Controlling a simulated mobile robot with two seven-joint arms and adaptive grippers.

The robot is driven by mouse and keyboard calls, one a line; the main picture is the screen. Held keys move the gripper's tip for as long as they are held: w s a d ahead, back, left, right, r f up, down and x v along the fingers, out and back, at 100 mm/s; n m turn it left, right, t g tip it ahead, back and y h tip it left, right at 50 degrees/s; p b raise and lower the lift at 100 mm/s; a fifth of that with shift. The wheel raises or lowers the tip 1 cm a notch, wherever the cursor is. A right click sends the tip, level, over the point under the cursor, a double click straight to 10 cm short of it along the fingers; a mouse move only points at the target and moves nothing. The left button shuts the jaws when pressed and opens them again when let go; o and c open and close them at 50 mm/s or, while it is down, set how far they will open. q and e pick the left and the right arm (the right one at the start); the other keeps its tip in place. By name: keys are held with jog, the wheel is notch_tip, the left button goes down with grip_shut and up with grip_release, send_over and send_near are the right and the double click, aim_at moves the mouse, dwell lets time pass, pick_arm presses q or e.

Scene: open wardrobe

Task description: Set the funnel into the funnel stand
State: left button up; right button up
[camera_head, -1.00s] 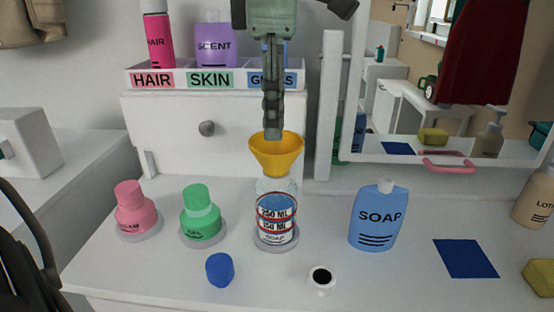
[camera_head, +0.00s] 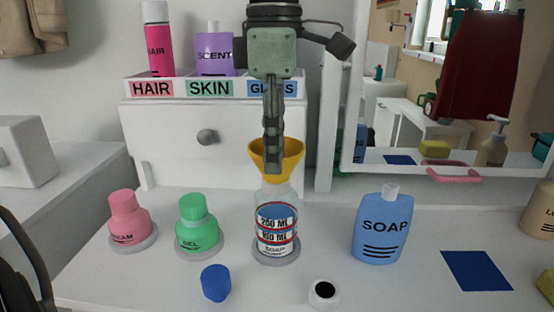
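The yellow funnel (camera_head: 291,164) sits upright in the mouth of the clear bottle (camera_head: 276,230), which has "250 ML" and "150 ML" marks and stands on a grey round base. My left gripper (camera_head: 273,168) points straight down at the funnel, and a finger overlaps its rim and front wall. The fingers are seen edge-on, one behind the other, so their gap is hidden. A small white ring-shaped holder with a dark hole (camera_head: 324,293), seemingly the funnel stand, is empty on the counter at front right of the bottle. My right gripper is out of view.
A blue cap (camera_head: 216,283) lies in front. Pink (camera_head: 128,218) and green (camera_head: 197,226) bottles stand left. A blue soap bottle (camera_head: 382,229) and a flat blue square (camera_head: 476,270) are right. Behind are a labelled tray (camera_head: 172,88) and mirror frame (camera_head: 347,168).

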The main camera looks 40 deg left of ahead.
pick_arm(q)
grip_shut()
jog(key=shift+r+p, duration=1.25)
jog(key=shift+r, duration=0.35)
dwell(0.4)
jog(key=shift+r+p, duration=1)
jog(key=shift+r, duration=0.25)
jog(key=shift+r+p, duration=0.6)
jog(key=shift+r, duration=0.6)
